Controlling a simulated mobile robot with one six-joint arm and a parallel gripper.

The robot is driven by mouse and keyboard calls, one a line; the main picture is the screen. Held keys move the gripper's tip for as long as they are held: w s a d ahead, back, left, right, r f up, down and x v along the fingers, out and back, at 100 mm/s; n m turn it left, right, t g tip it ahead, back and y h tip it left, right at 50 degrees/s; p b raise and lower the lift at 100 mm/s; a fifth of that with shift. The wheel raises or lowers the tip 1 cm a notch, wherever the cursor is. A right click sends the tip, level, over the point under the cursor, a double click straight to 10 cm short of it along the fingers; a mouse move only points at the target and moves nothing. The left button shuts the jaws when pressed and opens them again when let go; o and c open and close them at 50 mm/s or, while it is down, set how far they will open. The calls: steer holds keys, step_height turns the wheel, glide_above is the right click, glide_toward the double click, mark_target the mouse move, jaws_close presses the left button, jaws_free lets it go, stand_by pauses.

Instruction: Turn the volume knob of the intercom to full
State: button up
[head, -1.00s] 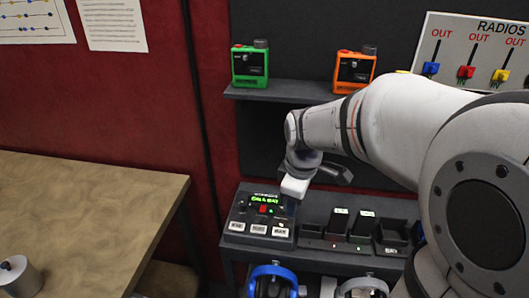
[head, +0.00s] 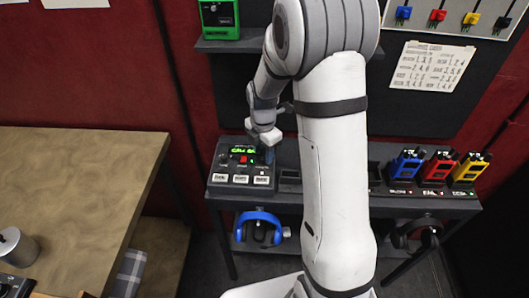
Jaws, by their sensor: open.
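The intercom (head: 230,180) is a dark box on the shelf top, with a lit green display (head: 242,150), a red button (head: 243,160) and a row of white-labelled keys along its front. A dark round shape (head: 226,158) shows at the left of its panel; I cannot tell whether it is the volume knob. My gripper (head: 269,154) points down over the intercom's right side, close to the panel. Its jaws are open and small in the picture, and I see nothing held. The gripper hides part of the panel's right side, and contact cannot be told.
Blue, red and yellow radios (head: 437,166) stand in chargers at the right of the shelf. A green radio (head: 218,18) is on the upper shelf. Blue headphones (head: 259,228) hang below. A wooden table (head: 80,200) stands at left. My arm hides the shelf's middle.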

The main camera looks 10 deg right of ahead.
steer(key=shift+f, duration=0.9)
steer(key=shift+c, duration=0.4)
jaws_close()
